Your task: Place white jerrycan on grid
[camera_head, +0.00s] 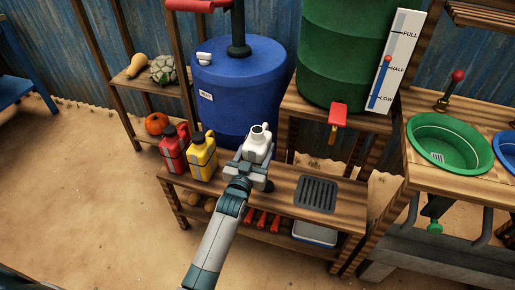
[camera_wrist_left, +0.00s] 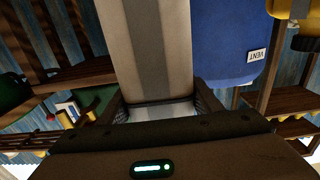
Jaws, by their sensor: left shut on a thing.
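The white jerrycan (camera_head: 257,146) is upright in my left gripper (camera_head: 254,166), in front of the blue barrel. My left gripper is shut on it. In the left wrist view the jerrycan (camera_wrist_left: 150,50) fills the upper middle as a pale body with a grey stripe. The dark grid (camera_head: 316,194) lies on the wooden bench top, to the right of the gripper and jerrycan. Whether the jerrycan touches the bench is hidden by the gripper. My right gripper is not in view.
A red jerrycan (camera_head: 173,149) and a yellow jerrycan (camera_head: 202,156) stand on the bench's left end. The blue barrel (camera_head: 238,85) stands behind. A green barrel (camera_head: 341,50) with a red tap (camera_head: 338,115) is above and behind the grid. A green basin (camera_head: 447,141) is at right.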

